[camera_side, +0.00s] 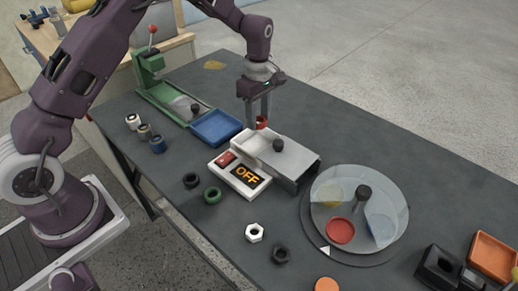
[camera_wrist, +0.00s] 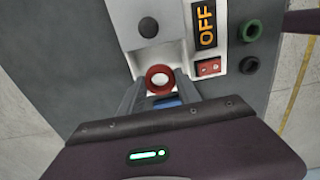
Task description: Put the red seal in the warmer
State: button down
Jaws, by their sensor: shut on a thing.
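The red seal (camera_side: 262,121) is a small red ring held between the fingers of my gripper (camera_side: 259,118), which is shut on it. In the wrist view the red seal (camera_wrist: 160,78) shows between the fingertips of my gripper (camera_wrist: 160,84), with its hole facing the camera. The warmer (camera_side: 242,177) looks like the white unit with a red switch and a display reading OFF. The seal appears above the tray's far-left end; I cannot tell the exact height.
A blue tray (camera_side: 217,127) and green press (camera_side: 165,90) stand left. A round glass-covered turntable (camera_side: 359,210) stands right, with an orange tray (camera_side: 494,255) beyond.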

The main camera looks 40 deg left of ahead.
aim_at(259, 150)
notch_tip(259, 150, down, 10)
jog(key=shift+r, duration=0.15)
jog(key=c, duration=0.9)
grip_release()
jog(key=shift+o, duration=0.2)
